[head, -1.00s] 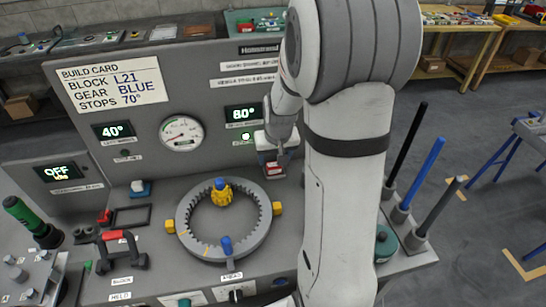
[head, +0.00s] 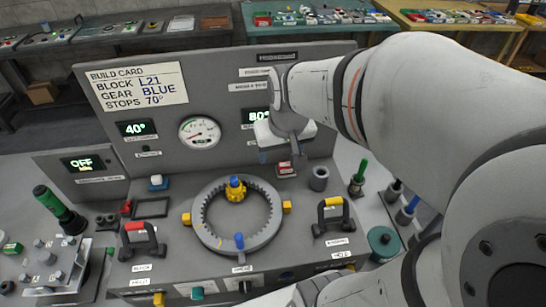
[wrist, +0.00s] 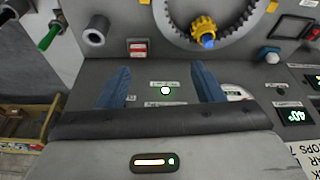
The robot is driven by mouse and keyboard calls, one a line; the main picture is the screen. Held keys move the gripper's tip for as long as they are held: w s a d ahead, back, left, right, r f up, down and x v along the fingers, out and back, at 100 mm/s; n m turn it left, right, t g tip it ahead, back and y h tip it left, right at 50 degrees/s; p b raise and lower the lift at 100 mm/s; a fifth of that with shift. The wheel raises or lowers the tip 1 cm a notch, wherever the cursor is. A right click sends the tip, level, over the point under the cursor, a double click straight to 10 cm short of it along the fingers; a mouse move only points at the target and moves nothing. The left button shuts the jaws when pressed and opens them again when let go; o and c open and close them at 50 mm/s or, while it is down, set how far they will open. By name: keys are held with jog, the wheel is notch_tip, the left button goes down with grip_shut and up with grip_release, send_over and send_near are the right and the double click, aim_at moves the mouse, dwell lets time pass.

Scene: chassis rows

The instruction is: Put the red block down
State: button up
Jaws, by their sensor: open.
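The red block (head: 285,169), with a pale label on its face, sits on the grey console top at the foot of the upright panel, right of the ring. It also shows in the wrist view (wrist: 139,48), beyond the fingertips and apart from them. My gripper (head: 278,152) is above and behind the block, close to the panel. In the wrist view its two blue fingers (wrist: 162,82) stand wide apart with nothing between them but the panel face.
A toothed ring (head: 206,236) with a yellow gear (head: 237,192) lies left of the block. A grey hollow cylinder (head: 319,180) stands close on its right. A yellow-topped handle (head: 333,218) and a red-topped handle (head: 137,242) rise nearer the front. An empty dark frame (head: 151,208) lies at left.

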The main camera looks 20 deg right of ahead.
jog(key=s+a+r+n, duration=0.1)
jog(key=s+a+r, duration=0.1)
jog(key=s, duration=0.6)
jog(key=shift+s+a+r, duration=0.2)
jog(key=shift+a+r, duration=0.05)
jog(key=shift+a, duration=0.45)
notch_tip(320, 180, down, 5)
jog(key=b, duration=0.4)
jog(key=shift+w, duration=0.15)
